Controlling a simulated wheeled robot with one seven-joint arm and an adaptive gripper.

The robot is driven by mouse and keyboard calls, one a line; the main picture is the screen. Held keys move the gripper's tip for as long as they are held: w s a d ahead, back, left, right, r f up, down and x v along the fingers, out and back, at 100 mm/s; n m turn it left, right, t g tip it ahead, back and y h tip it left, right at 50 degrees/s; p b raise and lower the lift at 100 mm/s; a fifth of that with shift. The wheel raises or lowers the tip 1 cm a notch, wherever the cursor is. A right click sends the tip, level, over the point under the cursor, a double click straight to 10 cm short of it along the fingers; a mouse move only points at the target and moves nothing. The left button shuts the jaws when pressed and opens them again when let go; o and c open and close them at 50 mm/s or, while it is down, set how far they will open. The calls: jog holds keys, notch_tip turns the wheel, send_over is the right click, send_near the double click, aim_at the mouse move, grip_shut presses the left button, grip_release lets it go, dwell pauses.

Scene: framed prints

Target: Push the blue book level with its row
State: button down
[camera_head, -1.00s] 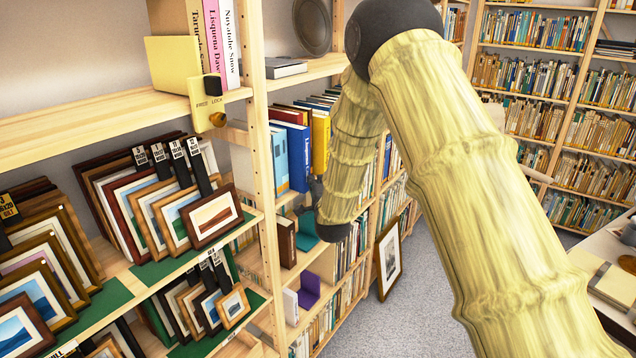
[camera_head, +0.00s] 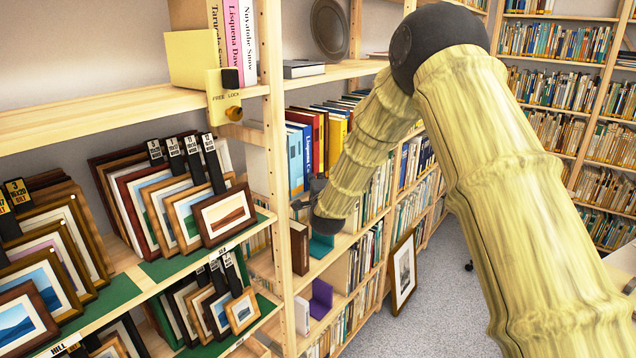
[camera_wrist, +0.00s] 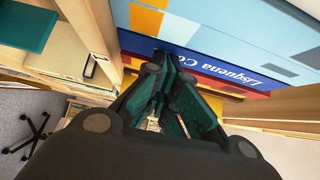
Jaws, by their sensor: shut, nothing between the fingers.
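The blue book (camera_head: 307,150) stands upright on the middle shelf, between a light blue book and a red one. In the head view its spine looks about level with its neighbours. In the wrist view its blue spine (camera_wrist: 225,66) with white lettering runs across the picture, just beyond my fingertips. My gripper (camera_wrist: 168,62) is shut and empty, its tips at or very near that spine; contact cannot be told for sure. In the head view my gripper (camera_head: 308,190) is small and dark, low in front of the row.
The light blue book (camera_head: 294,160) stands left of the blue one, a yellow book (camera_head: 336,138) to the right. A wooden shelf upright (camera_head: 275,170) is close on the left. Below are a brown book (camera_head: 299,247) and a teal bookend (camera_head: 321,245). A framed print (camera_head: 402,272) leans at the floor.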

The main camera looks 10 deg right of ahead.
jog(key=s+d+b, duration=0.1)
jog(key=s+b, duration=0.4)
jog(key=s, duration=0.8)
jog(key=s+a+f+n+g+y, duration=0.1)
jog(key=s+f+n+g, duration=0.2)
jog(key=s+f, duration=0.65)
jog(key=s+f+n+g, duration=0.3)
jog(key=s+f+n, duration=0.1)
jog(key=f, duration=1.1)
jog(key=s+a+f+n+g+y, duration=0.1)
jog(key=s+f+n+g, duration=0.35)
jog(key=f, duration=0.75)
jog(key=s+f+n+g, duration=0.2)
jog(key=s+f, duration=0.3)
jog(key=s, duration=0.7)
jog(key=s+f+n+g, duration=0.3)
jog(key=s+f, duration=0.3)
jog(key=s, duration=0.7)
jog(key=s+d+f+n+g, duration=0.1)
jog(key=s+f, duration=0.4)
jog(key=s, duration=0.7)
jog(key=shift+s+f+n+g, duration=0.2)
jog(key=shift+s+n+g, duration=0.05)
jog(key=shift+n+g, duration=0.4)
